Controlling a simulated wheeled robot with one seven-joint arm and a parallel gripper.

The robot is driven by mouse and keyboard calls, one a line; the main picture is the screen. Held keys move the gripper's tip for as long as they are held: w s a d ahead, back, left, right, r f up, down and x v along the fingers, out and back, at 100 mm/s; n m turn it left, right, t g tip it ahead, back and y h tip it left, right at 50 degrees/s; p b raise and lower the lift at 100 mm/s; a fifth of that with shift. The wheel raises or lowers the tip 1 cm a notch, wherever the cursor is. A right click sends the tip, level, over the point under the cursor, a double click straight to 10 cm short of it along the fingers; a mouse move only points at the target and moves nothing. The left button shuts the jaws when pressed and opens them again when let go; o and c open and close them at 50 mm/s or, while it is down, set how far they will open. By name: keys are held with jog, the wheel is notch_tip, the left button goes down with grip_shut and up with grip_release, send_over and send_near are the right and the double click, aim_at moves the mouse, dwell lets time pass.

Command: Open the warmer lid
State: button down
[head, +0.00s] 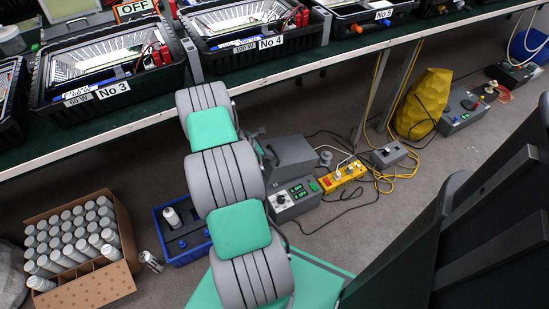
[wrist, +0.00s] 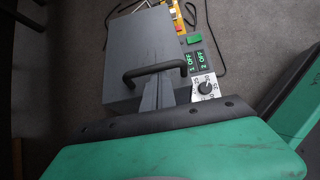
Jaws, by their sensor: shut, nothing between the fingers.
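The warmer (head: 291,160) is a dark grey box on the floor below the bench, partly hidden by my arm in the head view. Its grey lid (wrist: 128,60) appears down and carries a black bar handle (wrist: 155,73). My green and black wrist housing fills the bottom of the wrist view.
A blue crate (head: 163,245) and a cardboard box of white cylinders (head: 125,225) stand left of the warmer. A yellow switch box (head: 343,177), cables and a yellow bag (head: 422,105) lie to its right. The bench edge (head: 130,134) with black bins runs above.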

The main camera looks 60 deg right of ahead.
jog(key=shift+w+a, duration=0.15)
jog(key=shift+w, duration=0.15)
jog(key=shift+w+a+r, duration=0.1)
jog(key=shift+a+r, duration=0.05)
jog(key=shift+r, duration=0.25)
jog(key=w+a+p, duration=0.2)
jog(key=w+a, duration=0.5)
jog(key=a, duration=0.3)
jog(key=shift+a, duration=0.15)
